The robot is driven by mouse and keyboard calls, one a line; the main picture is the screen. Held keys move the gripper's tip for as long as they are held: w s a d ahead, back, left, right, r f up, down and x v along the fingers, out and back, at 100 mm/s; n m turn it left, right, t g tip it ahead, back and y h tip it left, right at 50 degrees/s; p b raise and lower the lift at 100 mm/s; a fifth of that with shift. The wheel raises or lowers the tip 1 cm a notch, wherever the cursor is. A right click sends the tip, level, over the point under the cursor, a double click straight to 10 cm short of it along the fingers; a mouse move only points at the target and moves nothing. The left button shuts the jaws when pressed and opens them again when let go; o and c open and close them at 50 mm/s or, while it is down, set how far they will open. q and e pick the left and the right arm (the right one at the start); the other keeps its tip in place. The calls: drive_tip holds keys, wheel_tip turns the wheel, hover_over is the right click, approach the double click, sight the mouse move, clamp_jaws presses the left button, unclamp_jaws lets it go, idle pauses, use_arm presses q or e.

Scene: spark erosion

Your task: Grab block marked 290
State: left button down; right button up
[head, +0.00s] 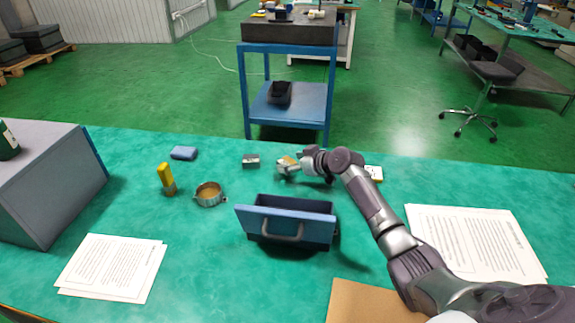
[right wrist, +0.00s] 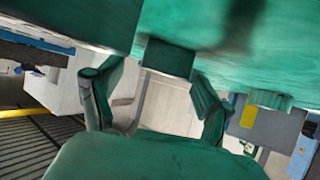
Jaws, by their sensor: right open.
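A small metal block (head: 251,161) lies on the green table, left of my right gripper. A second small block (head: 288,160), partly hidden, is right at my right gripper (head: 285,168). In the right wrist view, a block with green reflections (right wrist: 168,57) shows ahead between the open fingers (right wrist: 158,100); I cannot tell whether they touch it. Another block (right wrist: 270,98) shows farther right there. No marking such as 290 is readable on any block. My left gripper is not in view.
A blue bin with a handle (head: 286,226) stands in front of the right gripper. A round metal tin (head: 209,195), a yellow item (head: 166,178) and a blue block-like item (head: 184,153) are to the left. A white item (head: 374,173) is behind my arm. Papers (head: 475,242) lie at right.

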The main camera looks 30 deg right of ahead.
drive_tip(key=shift+x, duration=1.2)
clamp_jaws()
drive_tip(key=shift+r, duration=0.15)
